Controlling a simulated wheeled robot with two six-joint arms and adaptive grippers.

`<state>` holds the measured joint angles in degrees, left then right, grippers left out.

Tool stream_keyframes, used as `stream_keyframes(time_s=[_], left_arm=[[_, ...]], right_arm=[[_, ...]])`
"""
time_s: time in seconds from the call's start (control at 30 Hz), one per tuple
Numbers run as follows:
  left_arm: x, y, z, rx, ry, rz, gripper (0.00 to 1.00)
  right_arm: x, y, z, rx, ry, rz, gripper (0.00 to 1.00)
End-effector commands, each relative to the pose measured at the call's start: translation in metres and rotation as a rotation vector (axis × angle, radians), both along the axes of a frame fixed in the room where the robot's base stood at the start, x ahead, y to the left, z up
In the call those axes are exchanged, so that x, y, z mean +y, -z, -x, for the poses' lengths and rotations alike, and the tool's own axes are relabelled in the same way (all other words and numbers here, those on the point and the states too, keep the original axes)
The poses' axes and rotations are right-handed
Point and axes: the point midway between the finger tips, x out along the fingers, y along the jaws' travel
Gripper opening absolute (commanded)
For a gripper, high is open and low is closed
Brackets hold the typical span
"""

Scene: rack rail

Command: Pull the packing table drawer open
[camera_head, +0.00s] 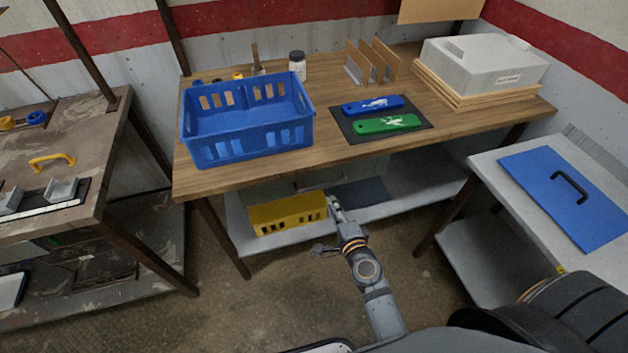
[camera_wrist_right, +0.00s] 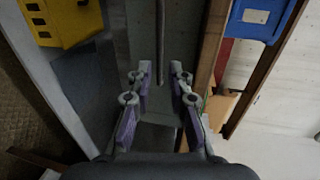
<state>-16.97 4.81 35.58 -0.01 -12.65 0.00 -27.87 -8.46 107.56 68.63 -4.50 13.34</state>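The packing table (camera_head: 235,180) has a wooden top. Its drawer front (camera_head: 285,184) is a dull grey panel in shadow under the front edge, partly hidden by my right gripper. The drawer looks shut. A thin dark handle (camera_head: 312,186) shows on it. In the right wrist view the handle (camera_wrist_right: 160,40) is a dark bar running down between the fingertips. My right gripper (camera_head: 334,207) is at the drawer front. In the wrist view its fingers (camera_wrist_right: 160,70) are apart on either side of the bar; contact cannot be told. My left gripper is not in view.
A yellow crate (camera_head: 288,214) sits on the lower shelf (camera_head: 390,208), left of my right gripper. A blue basket (camera_head: 250,143) and green and blue tools stand on the tabletop. A side table with a blue panel (camera_head: 545,210) is at right, a workbench (camera_head: 85,150) at left.

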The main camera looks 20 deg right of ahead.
Motion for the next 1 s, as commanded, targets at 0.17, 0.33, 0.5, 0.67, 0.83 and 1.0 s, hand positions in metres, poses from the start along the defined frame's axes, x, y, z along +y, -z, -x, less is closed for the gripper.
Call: stream_keyframes(time_s=[0.17, 0.33, 0.5, 0.67, 0.83, 1.0], left_arm=[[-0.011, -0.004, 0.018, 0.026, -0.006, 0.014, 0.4], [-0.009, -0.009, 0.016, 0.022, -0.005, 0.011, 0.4], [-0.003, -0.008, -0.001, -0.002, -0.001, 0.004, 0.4], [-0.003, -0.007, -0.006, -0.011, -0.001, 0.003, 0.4], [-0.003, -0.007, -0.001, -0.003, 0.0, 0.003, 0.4], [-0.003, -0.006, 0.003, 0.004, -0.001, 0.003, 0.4]], right_arm=[[0.001, 0.001, -0.016, 0.0, -0.002, 0.002, 0.19], [0.002, 0.009, -0.052, 0.0, -0.003, 0.005, 0.19], [0.003, 0.019, -0.083, 0.002, -0.003, 0.005, 0.19], [0.004, 0.023, -0.099, 0.003, -0.002, 0.006, 0.19], [0.004, 0.023, -0.103, 0.003, -0.002, 0.006, 0.19], [0.004, 0.023, -0.103, 0.003, -0.002, 0.006, 0.15]])
